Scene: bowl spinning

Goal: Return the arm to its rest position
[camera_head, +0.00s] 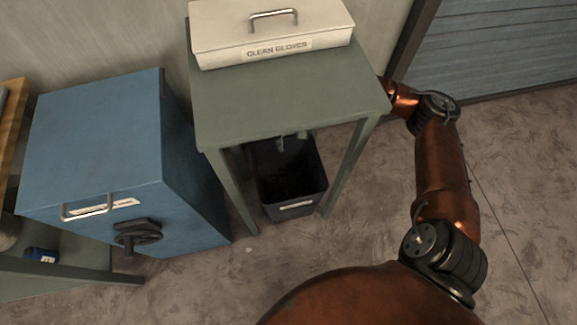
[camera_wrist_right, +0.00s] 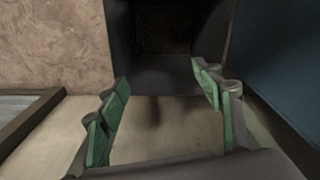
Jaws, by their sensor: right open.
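My right arm (camera_head: 441,170) comes in from the bottom right and bends at its elbow. It then passes behind the right side of the green-grey table (camera_head: 240,130). My right gripper (camera_head: 290,141) shows only in part below the table's front edge, over the dark bin (camera_head: 310,190). In the wrist view, the right gripper (camera_wrist_right: 163,78) is open, with its two green-padded fingers wide apart and nothing between them. The open bin (camera_wrist_right: 172,72) lies beyond the fingertips. Most of the forearm is hidden by the tabletop. My left gripper is in neither view.
A white box (camera_head: 265,35) labelled "CLEAN GLOVES" stands on the table. Table legs (camera_head: 350,165) flank the bin closely. A blue cabinet (camera_head: 100,140) with a handle and wheel stands to the left. Floor (camera_head: 385,215) is clear right of the table.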

